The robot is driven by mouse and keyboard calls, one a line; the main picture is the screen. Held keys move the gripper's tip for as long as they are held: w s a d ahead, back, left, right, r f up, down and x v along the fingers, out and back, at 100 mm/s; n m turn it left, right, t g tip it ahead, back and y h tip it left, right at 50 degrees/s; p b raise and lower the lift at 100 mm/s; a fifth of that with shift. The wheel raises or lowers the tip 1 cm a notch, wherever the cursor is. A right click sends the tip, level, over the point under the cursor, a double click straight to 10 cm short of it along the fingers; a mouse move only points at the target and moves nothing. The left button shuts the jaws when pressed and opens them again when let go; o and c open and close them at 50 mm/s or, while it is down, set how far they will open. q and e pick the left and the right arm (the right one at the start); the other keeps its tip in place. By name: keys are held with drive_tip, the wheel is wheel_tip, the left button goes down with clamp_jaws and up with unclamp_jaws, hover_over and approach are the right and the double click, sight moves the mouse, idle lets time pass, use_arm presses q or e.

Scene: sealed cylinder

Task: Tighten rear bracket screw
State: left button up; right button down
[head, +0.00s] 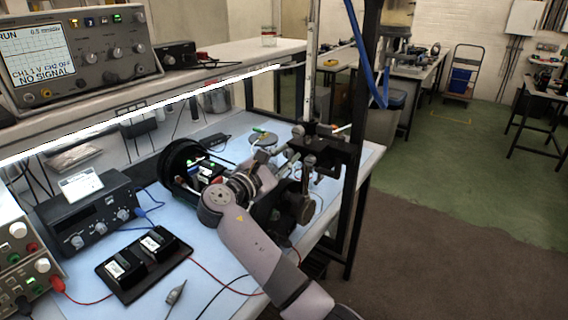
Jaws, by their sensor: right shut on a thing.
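A black open cylinder (174,160) lies on its side on the blue bench mat, with small electronics (208,172) and a green light showing at its open end. My right arm reaches in from the bottom, and its wrist stands in front of the cylinder's right side. My right gripper (282,163) is just right of the cylinder, beside a black clamp stand. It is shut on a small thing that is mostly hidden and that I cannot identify. The rear bracket and its screw cannot be made out. My left gripper is not in view.
The clamp stand (345,155) with its upright rod is close to my right gripper. A round dish (263,138) with a green item lies behind. A black tray (150,272) with two modules, a dark power supply (92,218) and loose leads fill the left. A shelf with an oscilloscope (72,48) overhangs.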

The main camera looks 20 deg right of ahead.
drive_tip(key=m+b, duration=0.1)
drive_tip(key=m, duration=0.1)
drive_tip(key=f+m+b, duration=0.1)
drive_tip(key=m+b, duration=0.1)
drive_tip(key=shift+m+b, duration=0.3)
drive_tip(key=m+b, duration=0.6)
drive_tip(key=shift+f, duration=0.2)
drive_tip(key=shift+r+m+b, duration=0.15)
drive_tip(key=shift+m+b, duration=1.5)
drive_tip(key=shift+m, duration=0.55)
drive_tip(key=shift+r, duration=0.1)
drive_tip(key=c, duration=1.8)
unclamp_jaws()
drive_tip(key=o, duration=0.4)
drive_tip(key=shift+s+a+r, duration=0.1)
drive_tip(key=shift+a+r, duration=0.1)
drive_tip(key=shift+c, duration=0.2)
drive_tip(key=shift+d, duration=0.1)
drive_tip(key=shift+r, duration=0.15)
